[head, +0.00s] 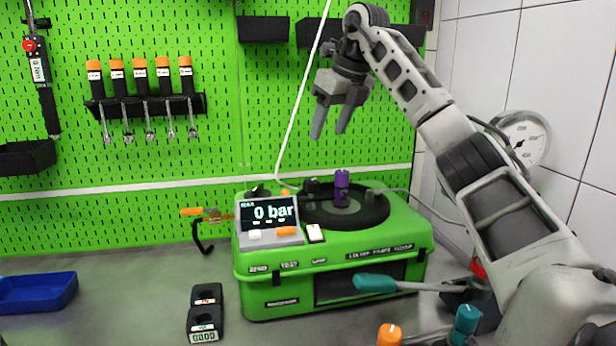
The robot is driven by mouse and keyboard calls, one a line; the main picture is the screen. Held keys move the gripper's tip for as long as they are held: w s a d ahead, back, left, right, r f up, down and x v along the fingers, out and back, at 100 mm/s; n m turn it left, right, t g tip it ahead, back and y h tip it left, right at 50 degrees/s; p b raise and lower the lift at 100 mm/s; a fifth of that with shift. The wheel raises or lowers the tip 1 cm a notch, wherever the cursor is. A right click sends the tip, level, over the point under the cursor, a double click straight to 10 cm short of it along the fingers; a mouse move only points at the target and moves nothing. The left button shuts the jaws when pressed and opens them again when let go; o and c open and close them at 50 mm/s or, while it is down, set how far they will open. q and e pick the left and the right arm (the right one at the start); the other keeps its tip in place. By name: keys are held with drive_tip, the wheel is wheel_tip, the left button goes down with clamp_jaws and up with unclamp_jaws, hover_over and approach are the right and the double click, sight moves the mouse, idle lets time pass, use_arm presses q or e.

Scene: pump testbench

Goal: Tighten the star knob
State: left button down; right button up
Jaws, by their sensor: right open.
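A purple knob (341,188) stands upright at the middle of the round black disc (372,212) on top of the green pump bench (265,298). It is the likeliest star knob, but its outline is too small to tell for sure. My right gripper (329,133) hangs above the disc, fingers down. It is open and empty, a clear gap above the purple knob and slightly left of it. My left gripper is out of the picture.
The display (269,213) reads "0 bar". A teal-handled lever (375,283) sticks out in front of the bench. A black device (205,314), a blue tray (38,292) and an orange-handled valve (192,212) are to the left. A pressure gauge (522,138) is on the right wall.

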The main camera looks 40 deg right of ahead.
sight(312, 181)
drive_tip(key=x, duration=1.3)
drive_tip(key=shift+s, duration=0.2)
drive_tip(key=shift+w+f, duration=0.15)
drive_tip(key=shift+f, duration=0.2)
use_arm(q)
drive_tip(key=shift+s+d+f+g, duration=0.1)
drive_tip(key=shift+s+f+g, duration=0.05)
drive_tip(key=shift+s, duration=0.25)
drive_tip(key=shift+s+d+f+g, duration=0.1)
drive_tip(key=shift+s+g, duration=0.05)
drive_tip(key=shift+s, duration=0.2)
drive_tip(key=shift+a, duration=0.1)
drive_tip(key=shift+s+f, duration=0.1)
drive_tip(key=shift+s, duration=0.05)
use_arm(e)
drive_tip(key=c, duration=1)
